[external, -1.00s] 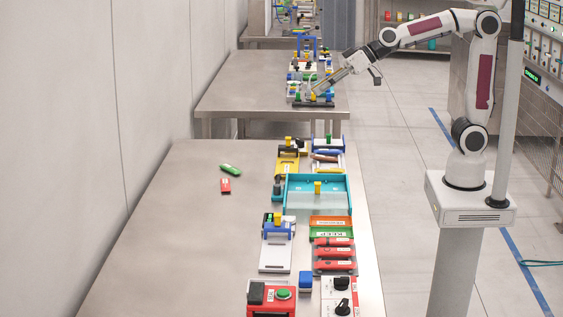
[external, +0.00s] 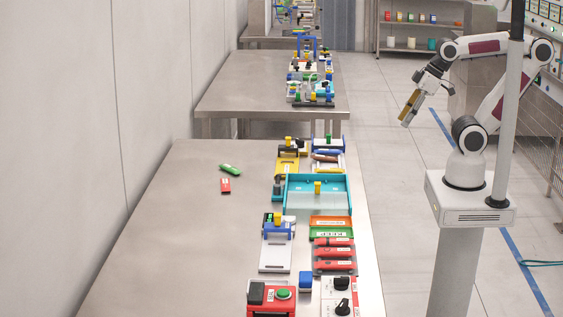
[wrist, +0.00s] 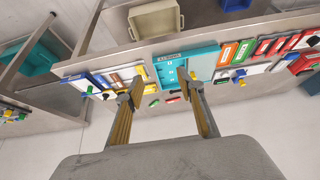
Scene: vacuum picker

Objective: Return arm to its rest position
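My gripper (external: 409,108) hangs in the air over the floor, right of the gap between the two benches, pointing down and slightly left. In the wrist view its two long tan fingers (wrist: 157,88) stand apart with nothing between them, so it is open and empty. My arm is folded back above its base, clear of both benches.
The farther bench (external: 230,85) carries more devices. The floor around my gripper is free.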

